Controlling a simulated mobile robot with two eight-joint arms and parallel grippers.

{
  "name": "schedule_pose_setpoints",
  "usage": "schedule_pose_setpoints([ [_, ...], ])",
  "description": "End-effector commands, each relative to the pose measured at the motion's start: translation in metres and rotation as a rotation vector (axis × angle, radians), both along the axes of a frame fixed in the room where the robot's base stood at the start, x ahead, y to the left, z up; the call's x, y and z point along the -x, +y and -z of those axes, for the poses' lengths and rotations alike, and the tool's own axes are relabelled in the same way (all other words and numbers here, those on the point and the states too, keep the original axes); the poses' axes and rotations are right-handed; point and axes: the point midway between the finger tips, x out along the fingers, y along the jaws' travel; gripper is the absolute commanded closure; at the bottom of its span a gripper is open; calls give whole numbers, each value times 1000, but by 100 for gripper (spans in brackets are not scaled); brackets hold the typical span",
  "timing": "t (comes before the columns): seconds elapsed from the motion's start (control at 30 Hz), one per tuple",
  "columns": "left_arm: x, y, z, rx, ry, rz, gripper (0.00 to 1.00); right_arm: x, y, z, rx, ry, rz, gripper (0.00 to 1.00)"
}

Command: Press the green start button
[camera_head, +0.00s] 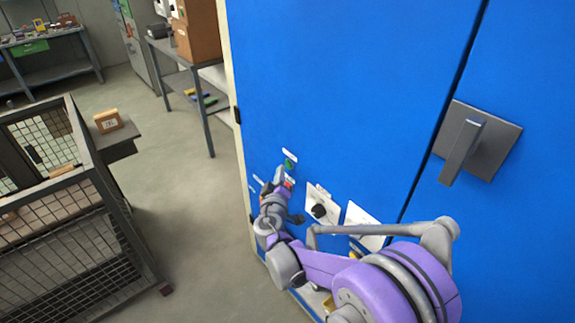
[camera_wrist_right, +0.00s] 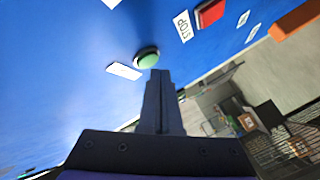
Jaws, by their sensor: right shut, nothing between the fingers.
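The green start button (camera_head: 288,164) sits on the blue cabinet front, under a small white label, in the head view. It also shows in the right wrist view as a round green button (camera_wrist_right: 148,58) with a grey rim, just beyond my fingertips. My right gripper (camera_head: 281,171) is shut and empty, its tips close to the button's lower left in the head view. In the right wrist view the shut fingers (camera_wrist_right: 158,75) point at the button's lower edge. I cannot tell whether they touch it. My left gripper is not in view.
A red stop button (camera_wrist_right: 209,13) with a STOP label is beside the green one. A black knob (camera_head: 319,211) on a white plate and a grey door handle (camera_head: 464,147) are on the blue cabinet (camera_head: 330,90). A mesh cage (camera_head: 70,240) stands left; open floor lies between.

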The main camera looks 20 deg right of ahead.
Motion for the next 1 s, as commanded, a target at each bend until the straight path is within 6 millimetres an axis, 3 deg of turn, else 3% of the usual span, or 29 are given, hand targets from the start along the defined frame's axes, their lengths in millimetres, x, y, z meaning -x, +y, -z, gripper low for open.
schedule_pose_setpoints([
  [1.0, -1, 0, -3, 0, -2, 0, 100, -4, -10, 0, 0, -1, 1, 100],
])
